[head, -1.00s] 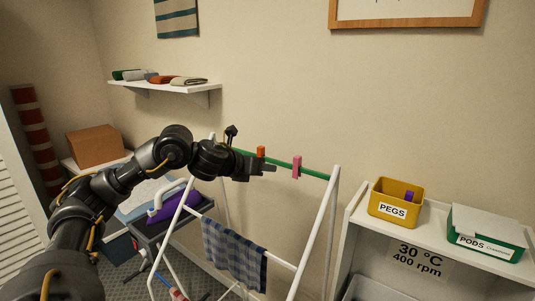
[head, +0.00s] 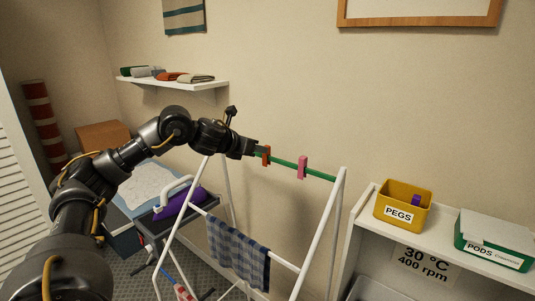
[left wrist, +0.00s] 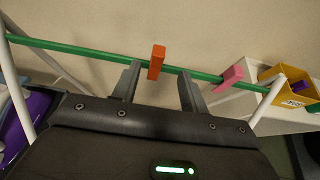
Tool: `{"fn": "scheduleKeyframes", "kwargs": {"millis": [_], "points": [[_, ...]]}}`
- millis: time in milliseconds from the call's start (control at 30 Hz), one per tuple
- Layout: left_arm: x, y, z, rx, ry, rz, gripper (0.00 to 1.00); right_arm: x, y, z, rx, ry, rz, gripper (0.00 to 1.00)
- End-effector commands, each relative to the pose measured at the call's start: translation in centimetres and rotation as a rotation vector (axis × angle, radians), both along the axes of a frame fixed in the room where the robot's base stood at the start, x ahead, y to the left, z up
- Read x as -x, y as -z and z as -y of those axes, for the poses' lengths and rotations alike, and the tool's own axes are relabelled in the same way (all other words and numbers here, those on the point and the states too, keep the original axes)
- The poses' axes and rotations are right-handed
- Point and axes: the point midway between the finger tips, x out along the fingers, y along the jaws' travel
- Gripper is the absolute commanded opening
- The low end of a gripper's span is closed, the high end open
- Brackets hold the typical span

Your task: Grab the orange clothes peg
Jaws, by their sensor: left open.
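The orange clothes peg (head: 266,156) is clipped upright on the green rail (head: 285,163) of the white drying rack. In the left wrist view the orange peg (left wrist: 157,62) stands between the lines of my two open fingers, nearer the left fingertip, with a gap on each side. My left gripper (head: 259,149) is open and close beside the peg; it also shows in the left wrist view (left wrist: 160,69). A pink peg (head: 302,167) is clipped further right on the same rail and shows in the left wrist view (left wrist: 231,76). My right gripper is not in view.
A checked cloth (head: 238,252) hangs on a lower bar of the rack (head: 325,230). A yellow PEGS box (head: 403,206) and a green-and-white PODS box (head: 495,240) stand on the white shelf at right. An iron (head: 178,200) stands left, behind the rack. The wall is behind the rail.

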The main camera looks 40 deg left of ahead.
Motion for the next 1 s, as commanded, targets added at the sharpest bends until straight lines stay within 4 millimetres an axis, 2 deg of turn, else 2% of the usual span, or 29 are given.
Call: {"fn": "scheduleKeyframes", "kwargs": {"millis": [133,300,433,733,1000], "points": [[-0.7,0.0,-0.1,0.001,0.001,-0.003,0.44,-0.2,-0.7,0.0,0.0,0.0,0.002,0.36],[-3.1,0.8,-0.5,0.002,0.0,-0.004,0.44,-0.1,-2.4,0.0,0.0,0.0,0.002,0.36],[-4.5,1.7,-0.4,0.002,0.001,-0.002,0.44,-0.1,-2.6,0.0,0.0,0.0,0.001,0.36],[-4.8,2.0,-0.5,0.0,0.001,0.0,0.44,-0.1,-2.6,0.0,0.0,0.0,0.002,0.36],[-4.8,2.0,-0.5,0.0,0.001,0.0,0.08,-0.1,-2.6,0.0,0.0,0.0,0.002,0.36]]}}
